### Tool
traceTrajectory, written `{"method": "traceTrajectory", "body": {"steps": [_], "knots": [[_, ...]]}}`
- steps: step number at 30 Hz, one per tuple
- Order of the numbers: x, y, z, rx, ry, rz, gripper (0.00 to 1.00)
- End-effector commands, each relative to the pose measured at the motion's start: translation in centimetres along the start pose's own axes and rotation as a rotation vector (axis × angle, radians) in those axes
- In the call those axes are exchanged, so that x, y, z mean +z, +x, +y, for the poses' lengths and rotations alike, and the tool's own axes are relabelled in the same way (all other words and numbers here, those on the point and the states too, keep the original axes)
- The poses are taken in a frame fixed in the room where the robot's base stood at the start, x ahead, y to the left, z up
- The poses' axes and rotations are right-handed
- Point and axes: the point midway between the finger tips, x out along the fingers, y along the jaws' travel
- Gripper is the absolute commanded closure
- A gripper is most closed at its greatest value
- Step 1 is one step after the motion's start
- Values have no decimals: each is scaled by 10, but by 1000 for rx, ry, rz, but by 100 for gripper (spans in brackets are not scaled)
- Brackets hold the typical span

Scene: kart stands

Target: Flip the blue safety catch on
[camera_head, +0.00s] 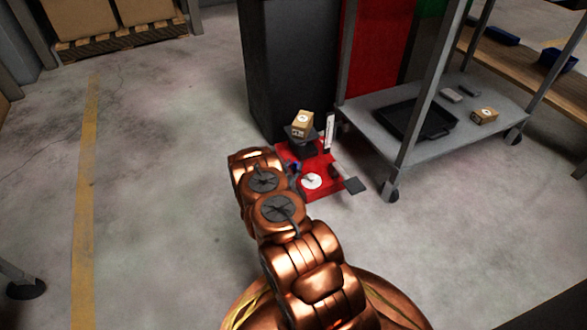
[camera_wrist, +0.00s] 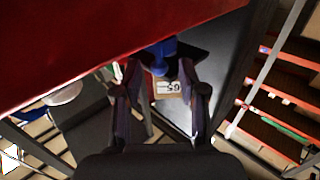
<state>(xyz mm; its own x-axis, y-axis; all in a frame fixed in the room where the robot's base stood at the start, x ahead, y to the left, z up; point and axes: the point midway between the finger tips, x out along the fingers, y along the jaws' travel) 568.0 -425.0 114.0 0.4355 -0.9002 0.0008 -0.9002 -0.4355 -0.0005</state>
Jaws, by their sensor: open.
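The blue safety catch (camera_wrist: 160,52) shows in the wrist view below the edge of a large red panel (camera_wrist: 90,45). My gripper (camera_wrist: 160,84) is open, with its two dark fingers spread on either side of the lower end of the blue catch. I cannot tell whether either finger touches it. In the head view, only a small blue patch (camera_head: 293,166) shows beside my arm, on a red board (camera_head: 322,165) on the floor. My arm hides the left part of that board and most of my gripper.
The red board also bears a white disc (camera_head: 311,181). A cardboard box (camera_head: 302,123) stands on a dark block behind it. A dark cabinet (camera_head: 288,65) stands close behind. A grey cart (camera_head: 385,145) with a black tray (camera_head: 417,119) is on the right.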

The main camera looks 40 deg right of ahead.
Motion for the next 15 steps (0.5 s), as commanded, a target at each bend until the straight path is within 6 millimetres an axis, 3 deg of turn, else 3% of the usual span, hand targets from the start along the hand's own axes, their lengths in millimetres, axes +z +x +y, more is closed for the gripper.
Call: {"method": "traceTrajectory", "body": {"steps": [8, 15], "knots": [[0, 1, 0, 1, 0, 0, 59], [0, 1, 0, 1, -1, -1, 83]]}}
